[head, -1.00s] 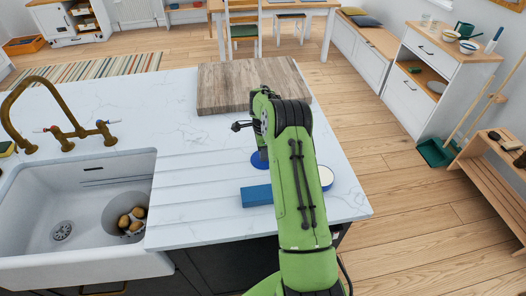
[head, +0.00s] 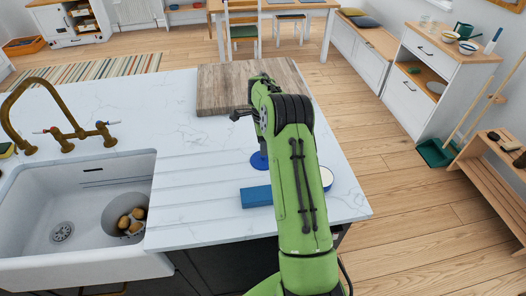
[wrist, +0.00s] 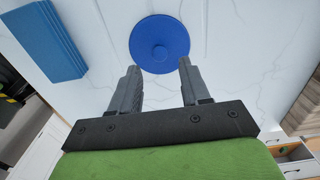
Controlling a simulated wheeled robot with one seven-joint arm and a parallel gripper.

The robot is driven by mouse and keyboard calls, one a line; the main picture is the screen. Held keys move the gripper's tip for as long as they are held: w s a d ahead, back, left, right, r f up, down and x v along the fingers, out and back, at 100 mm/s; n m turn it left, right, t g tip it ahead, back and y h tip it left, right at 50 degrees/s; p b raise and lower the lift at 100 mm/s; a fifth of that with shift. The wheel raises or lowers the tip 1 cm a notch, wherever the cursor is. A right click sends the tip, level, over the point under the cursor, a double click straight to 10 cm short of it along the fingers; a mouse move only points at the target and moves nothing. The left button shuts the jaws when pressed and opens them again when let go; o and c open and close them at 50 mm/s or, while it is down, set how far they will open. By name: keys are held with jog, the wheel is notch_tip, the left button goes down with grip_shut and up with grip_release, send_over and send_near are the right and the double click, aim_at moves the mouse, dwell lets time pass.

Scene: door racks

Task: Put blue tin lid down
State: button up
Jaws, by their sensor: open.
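The blue tin lid (wrist: 160,44) is a round blue disc with a small raised knob at its middle. It lies on the white marble countertop (head: 200,185). In the head view the lid (head: 258,160) is partly hidden behind my green arm. In the wrist view my gripper (wrist: 158,72) is open, with its two grey fingers apart and nothing between them. The lid is beyond the fingertips and apart from them.
A blue block (head: 256,196) lies on the counter near the lid; it also shows in the wrist view (wrist: 42,40). A round white-topped item (head: 326,177) is right of my arm. A wooden board (head: 222,88) lies behind. The sink (head: 75,215) is at left.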

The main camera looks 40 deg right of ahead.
jog(key=s+a+r+n+t+h, duration=0.1)
jog(key=s+a+r+n, duration=0.2)
jog(key=r, duration=0.6)
jog(key=s+a+r+n, duration=0.1)
jog(key=a+r+n, duration=0.3)
jog(key=r, duration=0.6)
jog(key=s+a+r+n+t, duration=0.2)
jog(key=s+a+r+n, duration=0.3)
jog(key=s+a, duration=0.3)
jog(key=s+a+n+t, duration=0.1)
jog(key=s+a+n, duration=0.2)
jog(key=s, duration=0.3)
jog(key=s+a+f+n, duration=0.1)
jog(key=s+a+n, duration=0.1)
jog(key=s+n, duration=0.2)
jog(key=s+a+f+n+t+y, duration=0.1)
jog(key=s+a+n, duration=0.2)
jog(key=s, duration=0.5)
jog(key=shift+s+a+f+n+t+p, duration=0.2)
jog(key=shift+a+n+t+p, duration=0.1)
jog(key=shift+n, duration=0.3)
jog(key=shift+s, duration=0.1)
